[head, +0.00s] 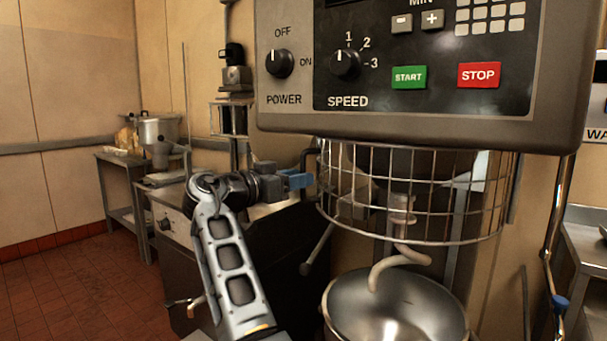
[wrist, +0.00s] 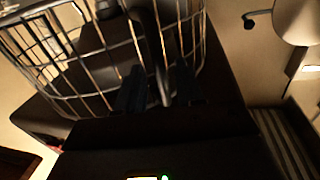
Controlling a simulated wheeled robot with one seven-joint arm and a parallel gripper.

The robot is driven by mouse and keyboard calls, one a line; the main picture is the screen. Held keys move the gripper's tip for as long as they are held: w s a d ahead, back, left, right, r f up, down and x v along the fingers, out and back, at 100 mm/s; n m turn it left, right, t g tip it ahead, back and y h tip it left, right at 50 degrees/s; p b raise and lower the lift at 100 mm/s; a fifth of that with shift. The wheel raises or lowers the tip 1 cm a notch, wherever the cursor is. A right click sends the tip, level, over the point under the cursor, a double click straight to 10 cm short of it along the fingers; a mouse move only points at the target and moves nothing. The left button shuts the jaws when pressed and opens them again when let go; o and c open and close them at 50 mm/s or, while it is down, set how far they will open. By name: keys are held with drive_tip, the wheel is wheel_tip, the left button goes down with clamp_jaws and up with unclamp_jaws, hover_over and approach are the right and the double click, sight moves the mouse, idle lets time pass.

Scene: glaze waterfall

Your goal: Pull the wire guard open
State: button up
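The wire guard (head: 417,195) is a curved metal cage under the mixer's control head, around the dough hook (head: 402,256). In the wrist view the guard (wrist: 85,75) fills the upper left. My gripper (head: 304,180), with blue fingers in the head view, is level with the guard's left edge, beside a dark bent bar there. In the wrist view my gripper (wrist: 159,88) shows two dark fingers spread apart, with a thin upright bar visible in the gap. I cannot tell whether the fingers touch it. The grip area is dark.
The mixer head (head: 420,124) carries a POWER knob (head: 279,64), a SPEED knob (head: 346,62) and START and STOP buttons. A steel bowl (head: 395,310) sits below the guard. A side table (head: 125,180) stands at the back left. The tiled floor at left is clear.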

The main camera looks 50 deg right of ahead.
drive_tip(key=shift+s+d, duration=0.2)
drive_tip(key=shift+d, duration=0.95)
clamp_jaws()
